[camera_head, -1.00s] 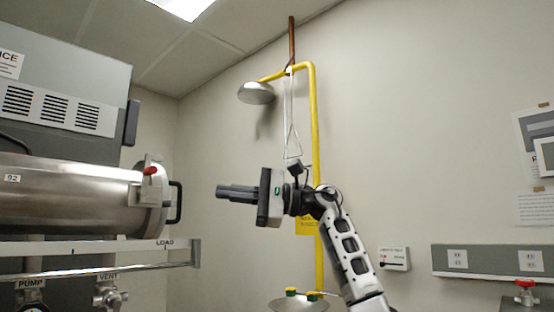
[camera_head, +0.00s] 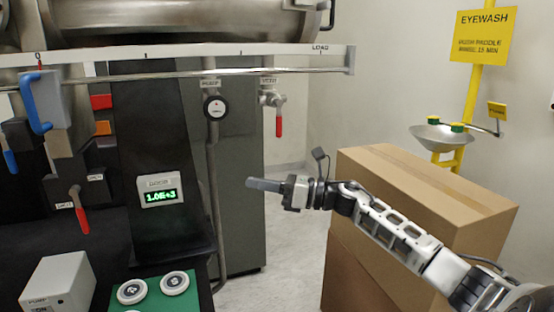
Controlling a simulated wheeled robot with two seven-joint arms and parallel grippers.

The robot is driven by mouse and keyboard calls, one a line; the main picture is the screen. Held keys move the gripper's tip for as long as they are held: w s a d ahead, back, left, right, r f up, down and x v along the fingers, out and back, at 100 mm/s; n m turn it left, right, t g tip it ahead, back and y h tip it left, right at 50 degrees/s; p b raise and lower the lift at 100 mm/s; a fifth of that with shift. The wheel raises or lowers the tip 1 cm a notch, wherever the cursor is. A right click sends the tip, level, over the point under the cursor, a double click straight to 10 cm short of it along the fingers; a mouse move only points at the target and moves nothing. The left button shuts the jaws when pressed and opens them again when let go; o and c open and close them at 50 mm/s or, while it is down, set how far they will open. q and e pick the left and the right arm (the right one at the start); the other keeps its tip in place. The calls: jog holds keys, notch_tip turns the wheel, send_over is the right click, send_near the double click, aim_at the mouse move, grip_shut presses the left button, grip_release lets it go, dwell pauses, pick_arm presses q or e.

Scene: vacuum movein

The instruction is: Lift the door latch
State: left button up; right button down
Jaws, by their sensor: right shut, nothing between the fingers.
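The steel chamber (camera_head: 170,22) runs along the top of the view, cut off by the upper edge. At its right end only the lower part of the dark door handle (camera_head: 331,14) shows. I cannot make out the door latch; that part of the door is mostly out of frame. My right gripper (camera_head: 262,184) comes in from the right and points left. Its fingers are shut and empty. In the picture it is well below the door handle and the rail, in front of the grey cabinet and apart from them. My left gripper is not in view.
A rail (camera_head: 190,72) marked LOAD crosses below the chamber, with a blue handle (camera_head: 36,105) at left. Red-handled valves, a gauge (camera_head: 215,107) and a lit display (camera_head: 160,191) sit below. Cardboard boxes (camera_head: 400,200) stand behind my right arm. An eyewash bowl (camera_head: 440,138) is at right.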

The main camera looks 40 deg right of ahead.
jog(key=w+d+f+m+t+h, duration=0.1)
jog(key=w+d+m+t+h, duration=0.15)
jog(key=d+m+h, duration=0.6)
jog(key=w+d+f+m+t+h, duration=0.1)
jog(key=m+t+h, duration=0.2)
jog(key=m, duration=1)
notch_tip(320, 180, down, 12)
jog(key=s+m+g+h, duration=0.2)
jog(key=m+g+h, duration=0.2)
jog(key=m, duration=0.6)
jog(key=s+a+f+m+g+y, duration=0.1)
jog(key=s+a+f+m+g, duration=0.1)
jog(key=s+a+f, duration=0.45)
jog(key=s+a+f+m+g+y, duration=0.2)
jog(key=s+a+f, duration=0.2)
jog(key=a+f, duration=0.5)
jog(key=s+a+f+m+g+y, duration=0.1)
jog(key=s+a+f+m+y, duration=0.2)
jog(key=s+a, duration=1.1)
jog(key=shift+s+a+g, duration=0.35)
jog(key=shift+a, duration=0.7)
